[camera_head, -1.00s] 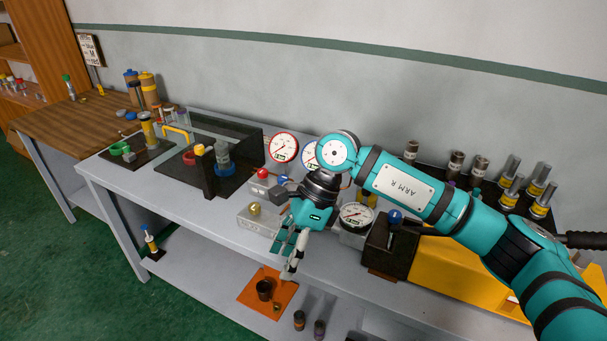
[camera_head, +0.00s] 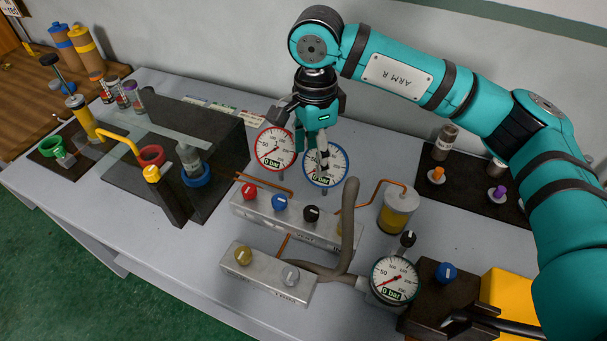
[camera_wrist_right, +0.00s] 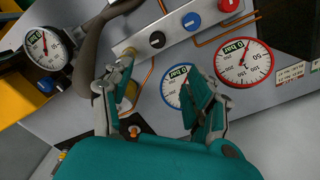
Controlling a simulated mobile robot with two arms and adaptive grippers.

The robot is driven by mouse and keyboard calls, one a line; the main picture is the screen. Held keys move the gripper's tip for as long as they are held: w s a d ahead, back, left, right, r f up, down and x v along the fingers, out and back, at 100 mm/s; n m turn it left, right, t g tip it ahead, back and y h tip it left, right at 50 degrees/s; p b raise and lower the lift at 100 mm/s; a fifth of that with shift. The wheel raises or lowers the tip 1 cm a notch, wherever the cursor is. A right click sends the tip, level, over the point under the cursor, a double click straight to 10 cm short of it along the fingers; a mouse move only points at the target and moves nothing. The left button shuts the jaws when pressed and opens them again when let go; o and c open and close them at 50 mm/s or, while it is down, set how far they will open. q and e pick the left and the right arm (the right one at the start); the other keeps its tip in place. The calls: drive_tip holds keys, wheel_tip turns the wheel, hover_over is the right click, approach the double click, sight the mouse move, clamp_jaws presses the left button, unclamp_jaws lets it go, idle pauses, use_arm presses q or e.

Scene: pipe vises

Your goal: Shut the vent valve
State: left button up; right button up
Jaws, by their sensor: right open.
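The upper grey valve block (camera_head: 290,217) carries a red knob (camera_head: 249,191), a blue knob (camera_head: 280,202) and a black knob (camera_head: 311,213); a grey hose partly covers its right end. The lower block (camera_head: 268,275) has a yellow knob (camera_head: 243,255) and a pale grey knob (camera_head: 290,275). My right gripper (camera_head: 311,163) is open and empty, pointing down by the gauges behind the upper block. The right wrist view shows its spread fingers (camera_wrist_right: 162,85) with the black knob (camera_wrist_right: 157,40) beyond them. My left gripper is not in view.
A red-rimmed gauge (camera_head: 275,148) and a blue-rimmed gauge (camera_head: 325,165) stand close to the right gripper. A black-rimmed gauge (camera_head: 394,280) sits front right. The grey hose (camera_head: 348,225) rises between the blocks and a yellow cylinder (camera_head: 398,210). Copper pipes cross the bench.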

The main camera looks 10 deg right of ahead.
drive_tip(key=p, duration=0.2)
hover_over(312, 211)
wheel_tip(312, 211, down, 6)
wheel_tip(312, 211, down, 7)
drive_tip(key=shift+f+p, duration=0.1)
drive_tip(key=shift+p, duration=1.1)
wheel_tip(312, 211, down, 2)
drive_tip(key=shift+f+p, duration=0.15)
drive_tip(key=shift+p, duration=0.15)
drive_tip(key=shift+f, duration=0.6)
drive_tip(key=c, duration=1.1)
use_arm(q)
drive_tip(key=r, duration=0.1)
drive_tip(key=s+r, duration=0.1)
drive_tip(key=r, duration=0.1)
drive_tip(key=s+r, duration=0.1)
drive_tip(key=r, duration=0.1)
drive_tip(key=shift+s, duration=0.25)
use_arm(e)
drive_tip(key=shift+c, duration=0.2)
